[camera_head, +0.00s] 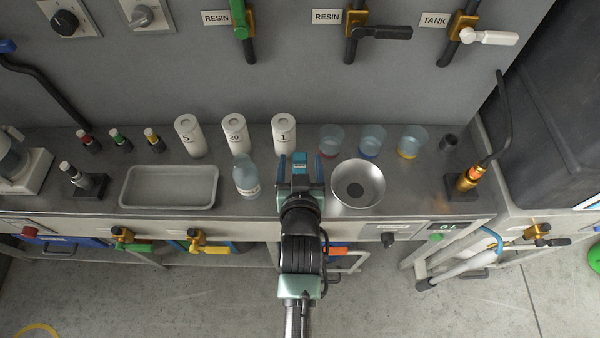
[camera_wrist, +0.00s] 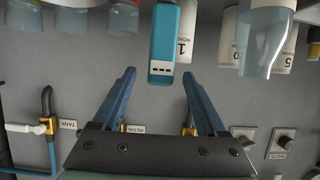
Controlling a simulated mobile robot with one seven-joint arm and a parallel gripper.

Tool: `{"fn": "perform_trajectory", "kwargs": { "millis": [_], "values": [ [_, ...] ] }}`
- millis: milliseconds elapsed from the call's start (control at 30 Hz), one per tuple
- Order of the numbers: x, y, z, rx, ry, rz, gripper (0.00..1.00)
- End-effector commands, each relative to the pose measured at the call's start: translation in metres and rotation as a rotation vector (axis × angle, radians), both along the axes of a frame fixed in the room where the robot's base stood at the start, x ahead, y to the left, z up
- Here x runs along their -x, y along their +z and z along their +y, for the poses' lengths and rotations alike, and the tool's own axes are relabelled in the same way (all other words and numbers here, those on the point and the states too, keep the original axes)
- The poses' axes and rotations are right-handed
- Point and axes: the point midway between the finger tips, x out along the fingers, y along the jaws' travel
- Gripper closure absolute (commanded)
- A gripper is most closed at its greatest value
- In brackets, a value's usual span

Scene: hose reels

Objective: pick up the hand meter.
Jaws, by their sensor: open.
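The hand meter is a slim teal block with a small white label with dark marks on its end. In the wrist view the hand meter (camera_wrist: 166,40) hangs down from the top of the picture, its end between my fingertips. In the head view the hand meter (camera_head: 300,162) shows as a teal patch at the front of my gripper (camera_head: 300,172), over the bench. My gripper also shows in the wrist view (camera_wrist: 159,76), its blue fingers apart with gaps on both sides of the meter. The meter's lower part is hidden by my gripper in the head view.
A clear bottle (camera_head: 246,176) stands close left of my gripper, and a metal bowl (camera_head: 358,184) close right. White numbered canisters (camera_head: 284,135) stand behind. Coloured cups (camera_head: 372,139) are back right, a grey tray (camera_head: 168,187) left. Valves line the wall.

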Motion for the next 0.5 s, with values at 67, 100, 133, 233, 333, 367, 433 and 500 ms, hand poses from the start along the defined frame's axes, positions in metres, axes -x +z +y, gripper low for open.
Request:
{"fn": "perform_trajectory", "kwargs": {
  "millis": [67, 100, 133, 233, 333, 367, 433, 500],
  "values": [
    [-0.005, -0.001, 0.0, 0.0, -0.001, -0.001, 0.25],
    [-0.008, -0.002, 0.0, 0.0, -0.001, 0.0, 0.25],
    [-0.012, -0.003, 0.0, 0.0, -0.001, 0.001, 0.25],
    [-0.024, -0.007, 0.0, 0.001, -0.001, -0.001, 0.25],
    [-0.036, -0.013, 0.0, 0.0, -0.001, 0.0, 0.25],
    [-0.039, -0.014, 0.0, 0.0, -0.001, 0.0, 0.25],
    [-0.044, -0.016, 0.0, 0.001, -0.001, -0.001, 0.25],
    [-0.047, -0.018, 0.0, 0.001, -0.001, 0.0, 0.25]
  ]
}}
